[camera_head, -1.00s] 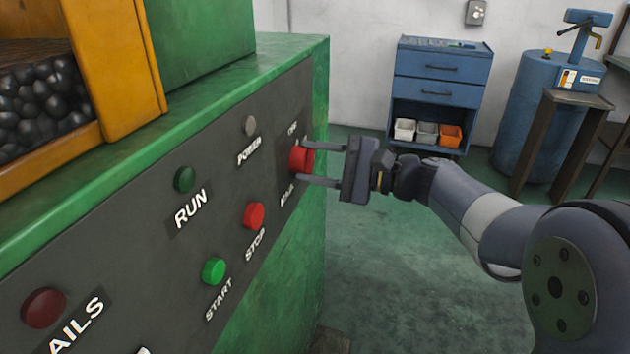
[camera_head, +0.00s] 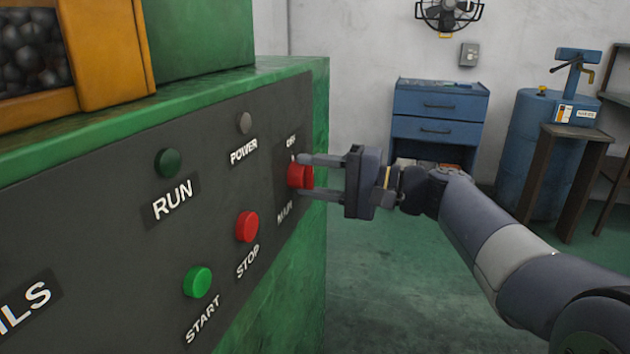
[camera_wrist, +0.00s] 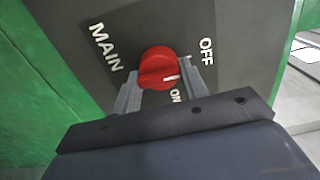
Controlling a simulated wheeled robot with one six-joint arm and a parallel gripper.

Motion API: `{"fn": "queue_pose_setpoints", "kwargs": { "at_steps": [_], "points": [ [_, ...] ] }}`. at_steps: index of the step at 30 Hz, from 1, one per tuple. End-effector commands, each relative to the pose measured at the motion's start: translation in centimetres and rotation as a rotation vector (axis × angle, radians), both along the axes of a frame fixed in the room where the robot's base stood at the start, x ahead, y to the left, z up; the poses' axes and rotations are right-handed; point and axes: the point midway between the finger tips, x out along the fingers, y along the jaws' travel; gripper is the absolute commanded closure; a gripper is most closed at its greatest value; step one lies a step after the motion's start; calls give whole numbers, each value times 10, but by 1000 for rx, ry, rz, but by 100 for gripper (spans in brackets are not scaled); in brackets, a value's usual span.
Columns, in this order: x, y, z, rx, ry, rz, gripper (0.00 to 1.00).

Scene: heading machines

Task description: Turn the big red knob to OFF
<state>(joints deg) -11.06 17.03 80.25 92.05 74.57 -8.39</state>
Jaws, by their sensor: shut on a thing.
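The big red knob (camera_head: 299,176) sits at the right end of the dark panel, by the labels OFF and MAIN. It also shows in the wrist view (camera_wrist: 158,66), with MAIN to its left, OFF to its upper right and ON just below right. The white mark on the knob points down right, between ON and OFF and closer to ON. My gripper (camera_head: 307,177) is shut on the knob, one finger above and one below in the head view.
On the same panel are a red STOP button (camera_head: 247,227), a green START button (camera_head: 197,282), a dark green RUN lamp (camera_head: 167,163) and a grey POWER lamp (camera_head: 244,124). A blue drawer cabinet (camera_head: 438,115) and a blue drum (camera_head: 540,140) stand behind. The floor right of the machine is clear.

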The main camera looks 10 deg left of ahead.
Motion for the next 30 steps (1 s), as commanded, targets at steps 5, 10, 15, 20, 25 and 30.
{"fn": "queue_pose_setpoints", "kwargs": {
  "at_steps": [5,10,15,20,25,30],
  "points": [
    [0,0,-1,-3,-1,2,81],
    [0,0,-1,-3,-1,2,58],
    [0,0,-1,-2,-1,1,44],
    [0,0,-1,-1,-1,1,37],
    [0,-1,0,-1,-1,0,37],
    [0,-15,1,-1,-1,-3,37]
  ]
}}
